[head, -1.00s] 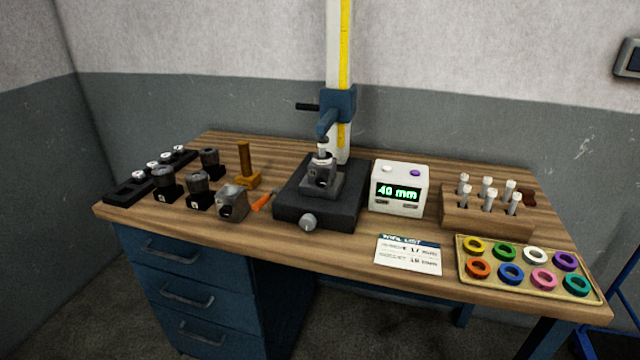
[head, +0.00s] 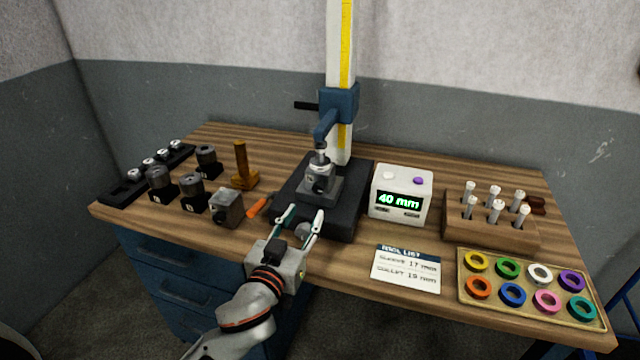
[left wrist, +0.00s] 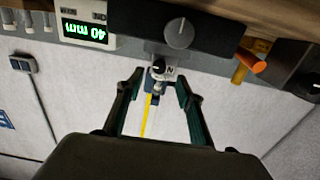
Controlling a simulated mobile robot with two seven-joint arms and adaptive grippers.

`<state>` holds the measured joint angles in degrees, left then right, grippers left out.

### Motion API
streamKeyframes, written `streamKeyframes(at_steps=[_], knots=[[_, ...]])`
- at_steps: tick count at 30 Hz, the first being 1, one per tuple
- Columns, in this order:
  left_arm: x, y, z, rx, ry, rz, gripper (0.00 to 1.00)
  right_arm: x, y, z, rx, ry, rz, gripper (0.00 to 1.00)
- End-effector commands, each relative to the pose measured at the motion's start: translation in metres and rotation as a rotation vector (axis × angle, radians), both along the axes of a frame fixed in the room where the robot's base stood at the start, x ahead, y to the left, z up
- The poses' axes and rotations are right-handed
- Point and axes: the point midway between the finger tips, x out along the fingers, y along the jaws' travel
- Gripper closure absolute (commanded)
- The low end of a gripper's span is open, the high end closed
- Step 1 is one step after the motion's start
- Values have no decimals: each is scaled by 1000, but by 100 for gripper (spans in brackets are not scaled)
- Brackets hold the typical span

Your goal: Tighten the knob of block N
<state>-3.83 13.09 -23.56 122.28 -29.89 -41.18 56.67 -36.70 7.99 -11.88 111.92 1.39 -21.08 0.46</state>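Block N (head: 319,175) sits on the black stand (head: 340,208) under the blue-headed column. In the left wrist view, the fingers (left wrist: 160,78) frame block N, with no contact visible. My right gripper is not in view.
Left of the stand are an orange-handled tool (head: 258,207), a grey block (head: 226,207), a brown post (head: 241,165) and dark holders (head: 192,192). Right are a display box (head: 400,192) reading 40 mm, a card (head: 406,268), a wooden rack (head: 490,229) and a ring tray (head: 461,289).

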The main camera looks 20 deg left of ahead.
Motion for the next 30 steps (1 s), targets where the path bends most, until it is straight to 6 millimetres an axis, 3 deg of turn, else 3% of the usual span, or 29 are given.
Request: streamKeyframes(at_steps=[4,12,18,30], knots=[[9,0,8,-5,-14,4,63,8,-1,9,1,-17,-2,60],[47,-1,8,-3,-13,4,63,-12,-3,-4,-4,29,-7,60],[71,-2,7,-4,-12,3,63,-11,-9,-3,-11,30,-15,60],[79,-3,6,-6,-10,3,63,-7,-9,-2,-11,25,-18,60]])
